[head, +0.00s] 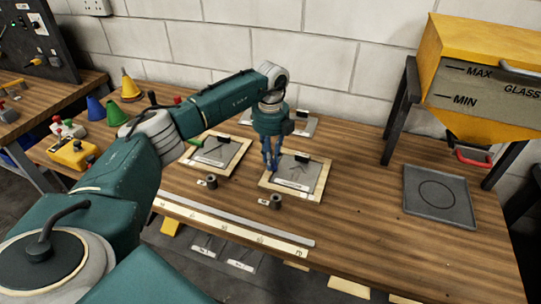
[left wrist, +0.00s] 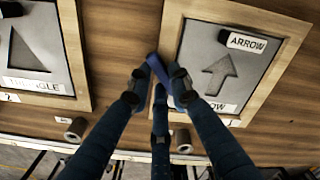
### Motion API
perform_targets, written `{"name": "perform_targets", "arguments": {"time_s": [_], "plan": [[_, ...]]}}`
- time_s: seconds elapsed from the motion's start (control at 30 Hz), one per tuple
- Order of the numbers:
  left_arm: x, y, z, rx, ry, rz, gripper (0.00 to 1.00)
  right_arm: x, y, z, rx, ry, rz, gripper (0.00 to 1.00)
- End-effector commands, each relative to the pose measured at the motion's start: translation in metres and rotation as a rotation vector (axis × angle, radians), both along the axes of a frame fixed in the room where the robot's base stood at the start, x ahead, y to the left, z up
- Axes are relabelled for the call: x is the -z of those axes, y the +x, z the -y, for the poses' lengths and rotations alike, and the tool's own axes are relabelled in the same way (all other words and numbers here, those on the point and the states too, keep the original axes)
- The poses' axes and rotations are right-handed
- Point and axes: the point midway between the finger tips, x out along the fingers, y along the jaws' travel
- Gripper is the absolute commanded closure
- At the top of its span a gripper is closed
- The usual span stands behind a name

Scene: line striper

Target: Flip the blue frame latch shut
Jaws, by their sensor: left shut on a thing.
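My left gripper (head: 271,166) points down at the left edge of a wooden frame (head: 292,200) holding a grey arrow stencil plate. In the left wrist view, the gripper (left wrist: 159,78) has its fingers closed around a blue latch (left wrist: 156,67), a short bar lying slanted beside the frame's left rail (left wrist: 172,55). The grey plate (left wrist: 196,55) carries an arrow cut-out and ARROW labels. The fingers hide part of the latch, and in the head view I cannot pick it out from the fingers. My right gripper is in neither view.
A second framed stencil, labelled triangle (left wrist: 42,75), lies to the left. Small dark cylinders (head: 276,201) stand in front of the frames. A dark tray (head: 438,197) and a yellow glass hopper (head: 490,75) on black legs are at right. Coloured cones (head: 130,87) stand at left.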

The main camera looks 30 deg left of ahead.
Motion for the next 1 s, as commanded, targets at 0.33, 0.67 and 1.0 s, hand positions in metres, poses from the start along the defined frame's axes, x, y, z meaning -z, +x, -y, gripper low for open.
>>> {"name": "perform_targets", "arguments": {"time_s": [0.33, 0.67, 1.0], "plan": [[-0.002, 0.000, 0.001, -0.331, 0.001, 0.002, 1.00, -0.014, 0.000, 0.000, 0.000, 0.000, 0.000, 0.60], [-0.002, 0.000, 0.003, -0.624, 0.001, 0.003, 1.00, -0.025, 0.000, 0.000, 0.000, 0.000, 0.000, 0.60], [-0.002, 0.000, 0.003, -0.827, 0.001, 0.003, 1.00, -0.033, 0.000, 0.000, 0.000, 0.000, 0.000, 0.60]]}}
